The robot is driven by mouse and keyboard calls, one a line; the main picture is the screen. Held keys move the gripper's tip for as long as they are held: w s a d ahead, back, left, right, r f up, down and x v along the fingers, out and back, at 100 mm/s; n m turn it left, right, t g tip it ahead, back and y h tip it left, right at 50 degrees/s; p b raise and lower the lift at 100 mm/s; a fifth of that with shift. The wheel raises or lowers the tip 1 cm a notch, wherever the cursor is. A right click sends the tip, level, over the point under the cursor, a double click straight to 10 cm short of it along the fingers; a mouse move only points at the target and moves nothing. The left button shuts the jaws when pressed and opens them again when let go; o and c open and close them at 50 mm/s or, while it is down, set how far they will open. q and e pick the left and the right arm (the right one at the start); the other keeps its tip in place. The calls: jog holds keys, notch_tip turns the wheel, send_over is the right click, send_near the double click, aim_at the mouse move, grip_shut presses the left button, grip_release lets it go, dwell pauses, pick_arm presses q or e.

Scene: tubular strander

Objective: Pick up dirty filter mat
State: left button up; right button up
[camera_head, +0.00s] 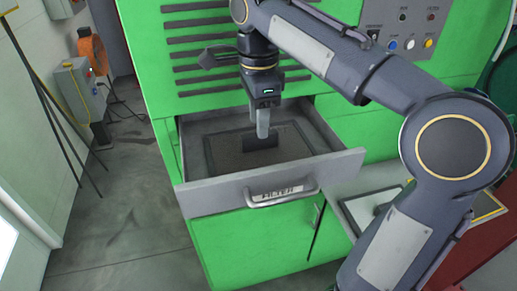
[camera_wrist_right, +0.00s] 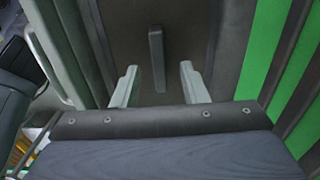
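The dirty filter mat (camera_head: 225,155) is a dark brown, framed panel lying in the open drawer marked FILTER (camera_head: 200,199). A dark upright tab (camera_head: 258,141) stands at its middle. My right gripper (camera_head: 263,132) points down over the mat at the tab and partly covers it. In the right wrist view, the two pale fingers (camera_wrist_right: 158,88) are apart. The tab (camera_wrist_right: 157,60) shows ahead, between their lines, and nothing is held. The gap between fingers and tab is hard to judge. My left gripper is not in view.
The drawer's walls and front handle (camera_head: 282,196) surround the mat. The green cabinet (camera_head: 150,60) with slotted vents rises behind. A pale framed panel (camera_head: 362,212) lies on a surface at lower right, partly behind my arm.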

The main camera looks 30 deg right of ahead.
aim_at(260, 143)
notch_tip(260, 143, down, 4)
jog(key=shift+d+f+b, duration=0.1)
jog(key=shift+f+b, duration=0.05)
jog(key=shift+b, duration=0.15)
jog(key=shift+s, duration=0.1)
jog(key=shift+c, duration=0.4)
grip_shut()
